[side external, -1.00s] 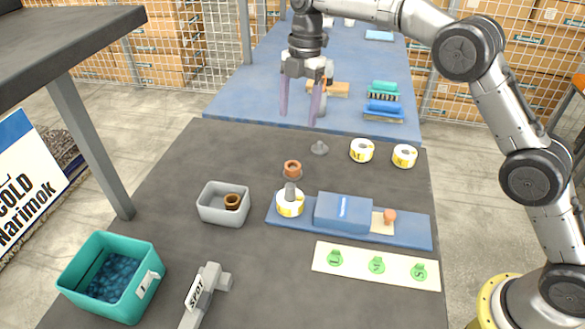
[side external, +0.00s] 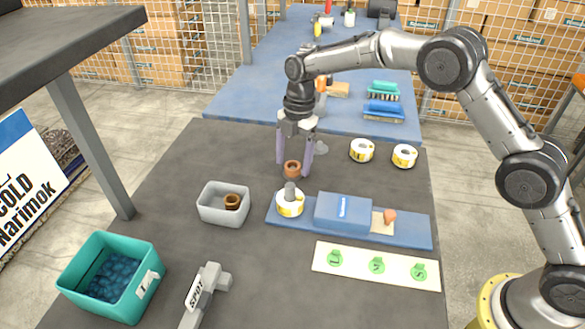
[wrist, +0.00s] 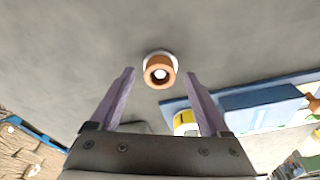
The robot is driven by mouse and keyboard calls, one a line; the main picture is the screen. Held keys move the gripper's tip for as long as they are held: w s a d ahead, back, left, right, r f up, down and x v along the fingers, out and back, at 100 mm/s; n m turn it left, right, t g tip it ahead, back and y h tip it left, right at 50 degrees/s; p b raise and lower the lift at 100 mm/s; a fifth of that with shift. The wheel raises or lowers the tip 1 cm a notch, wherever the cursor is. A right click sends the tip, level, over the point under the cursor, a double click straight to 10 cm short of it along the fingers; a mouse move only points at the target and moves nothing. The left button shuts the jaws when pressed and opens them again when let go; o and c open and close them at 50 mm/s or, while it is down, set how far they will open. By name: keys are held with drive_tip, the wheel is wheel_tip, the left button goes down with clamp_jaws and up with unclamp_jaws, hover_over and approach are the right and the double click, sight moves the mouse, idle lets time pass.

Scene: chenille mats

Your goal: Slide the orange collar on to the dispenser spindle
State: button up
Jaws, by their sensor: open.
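The orange collar (side external: 292,172) is a short ring near the middle of the dark table. It also shows in the wrist view (wrist: 159,71), with its hole facing the camera and a pale rim behind it. My gripper (side external: 294,166) is open and pointed down, its two lilac fingers either side of the collar in the side view. In the wrist view my gripper (wrist: 161,75) has its fingertips apart, with the collar between them in the picture; I see no contact. The grey dispenser spindle (side external: 290,188) stands up through a yellow-and-white roll on the blue dispenser base (side external: 415,236).
A grey bin (side external: 222,217) holding a brown ring stands left of the dispenser. A blue block (side external: 343,213) is on the base. A teal crate (side external: 125,303) and a card (side external: 375,265) are nearer the front.

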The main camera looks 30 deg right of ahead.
drive_tip(key=shift+f, duration=0.15)
clamp_jaws()
idle(0.4)
